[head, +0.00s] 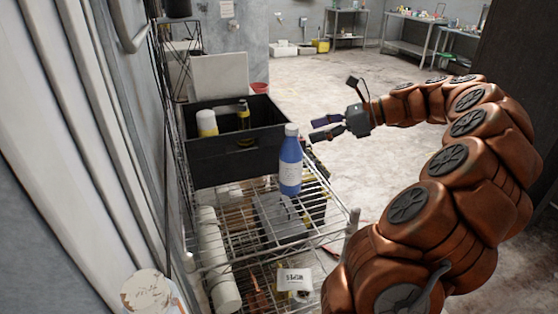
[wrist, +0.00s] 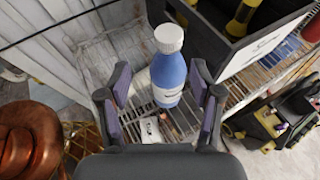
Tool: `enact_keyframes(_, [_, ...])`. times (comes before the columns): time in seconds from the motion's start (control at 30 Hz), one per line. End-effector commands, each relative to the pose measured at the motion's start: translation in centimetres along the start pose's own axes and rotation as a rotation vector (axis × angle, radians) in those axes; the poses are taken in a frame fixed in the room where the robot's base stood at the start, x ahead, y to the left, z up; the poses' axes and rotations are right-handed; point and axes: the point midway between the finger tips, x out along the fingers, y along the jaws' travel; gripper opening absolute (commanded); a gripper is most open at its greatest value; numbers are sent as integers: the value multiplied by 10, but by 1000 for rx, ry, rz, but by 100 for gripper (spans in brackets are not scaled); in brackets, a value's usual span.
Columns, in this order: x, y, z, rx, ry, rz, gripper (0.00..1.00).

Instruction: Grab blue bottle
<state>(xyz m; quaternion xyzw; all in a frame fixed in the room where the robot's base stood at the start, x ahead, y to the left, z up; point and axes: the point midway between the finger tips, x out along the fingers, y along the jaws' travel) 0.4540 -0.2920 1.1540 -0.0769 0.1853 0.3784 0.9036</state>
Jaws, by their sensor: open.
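A blue bottle (head: 290,165) with a white cap and a white label stands upright on the wire shelf rack in the head view. In the wrist view the blue bottle (wrist: 169,72) shows ahead of my gripper, between the lines of its two fingers. My gripper (head: 318,129) is open and empty, to the right of the bottle's upper part in the head view. In the wrist view my gripper (wrist: 160,85) has its two fingers spread apart, with a gap on each side of the bottle. I cannot tell whether the bottle is between the fingertips or beyond them.
A black crate (head: 212,160) stands behind the bottle and holds a white-and-yellow container (head: 207,122) and a yellow-and-black bottle (head: 243,115). The wire rack (head: 335,222) has a lower level with rolls and a small labelled packet (head: 295,279). Open floor (head: 300,75) lies beyond.

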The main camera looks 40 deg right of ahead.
Motion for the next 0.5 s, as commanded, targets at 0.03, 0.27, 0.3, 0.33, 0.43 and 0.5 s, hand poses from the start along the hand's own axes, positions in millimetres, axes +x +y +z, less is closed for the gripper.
enact_keyframes(0.03, [-4, -3, -2, 14, -8, -11, 65])
enact_keyframes(0.27, [14, -4, 1, 20, -13, -3, 65])
enact_keyframes(0.3, [19, -3, 1, 19, -12, -1, 65])
enact_keyframes(0.33, [22, -3, 1, 19, -12, -1, 65])
enact_keyframes(0.43, [29, -3, 1, 18, -11, 1, 65])
enact_keyframes(0.5, [33, -3, 2, 18, -11, 3, 65])
